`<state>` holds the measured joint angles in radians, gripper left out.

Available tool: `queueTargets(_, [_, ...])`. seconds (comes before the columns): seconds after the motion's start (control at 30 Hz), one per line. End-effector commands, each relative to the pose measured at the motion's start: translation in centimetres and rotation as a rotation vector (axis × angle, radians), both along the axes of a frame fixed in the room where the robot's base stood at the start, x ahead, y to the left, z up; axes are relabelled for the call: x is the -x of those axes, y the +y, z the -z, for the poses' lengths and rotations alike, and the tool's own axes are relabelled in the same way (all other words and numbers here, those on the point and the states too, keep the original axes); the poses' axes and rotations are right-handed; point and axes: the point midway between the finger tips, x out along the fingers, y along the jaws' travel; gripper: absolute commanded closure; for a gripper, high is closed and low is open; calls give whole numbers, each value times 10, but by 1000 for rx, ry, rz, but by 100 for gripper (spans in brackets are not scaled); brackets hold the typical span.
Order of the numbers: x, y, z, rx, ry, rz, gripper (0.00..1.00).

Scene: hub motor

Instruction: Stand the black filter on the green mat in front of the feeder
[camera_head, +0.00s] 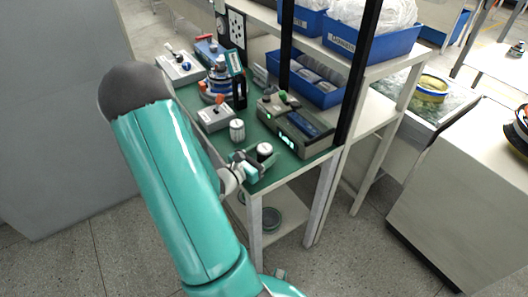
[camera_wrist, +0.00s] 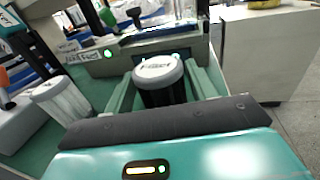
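The black filter (camera_wrist: 162,95) has a pale grey lettered cap and stands upright at the mat's near corner, in front of the grey-green box with green lights, which looks like the feeder (camera_wrist: 125,62). In the head view the filter (camera_head: 265,156) and feeder (camera_head: 285,122) also show. My gripper (camera_head: 254,160) reaches the filter from the near side; in the wrist view its two teal fingers (camera_wrist: 162,88) lie on either side of it. Whether they press on it is unclear. The filter's base is hidden. The green mat (camera_head: 283,168) covers the table top.
A white ribbed filter (camera_head: 237,131) stands left of the black one, near a grey box with a red knob (camera_head: 215,118). A black post (camera_head: 357,75) rises at the table's right side. Blue bins (camera_head: 318,92) stand behind. More devices crowd the back left.

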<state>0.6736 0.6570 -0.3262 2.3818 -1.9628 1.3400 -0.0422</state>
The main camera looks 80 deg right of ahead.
Motion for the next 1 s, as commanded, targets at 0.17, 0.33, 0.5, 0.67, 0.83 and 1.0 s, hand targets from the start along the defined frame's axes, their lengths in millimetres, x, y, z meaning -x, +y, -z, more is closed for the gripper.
queueTargets(0.17, [0,0,0,1,-1,0,33])
queueTargets(0.33, [0,0,-1,1,-1,0,33])
queueTargets(0.5, [-6,8,-4,0,-2,-4,33])
queueTargets(0.67, [-22,35,-4,0,-1,-6,33])
queueTargets(0.83, [-41,68,-4,1,-2,-6,33])
queueTargets(1.0, [-55,93,-4,1,0,-4,33])
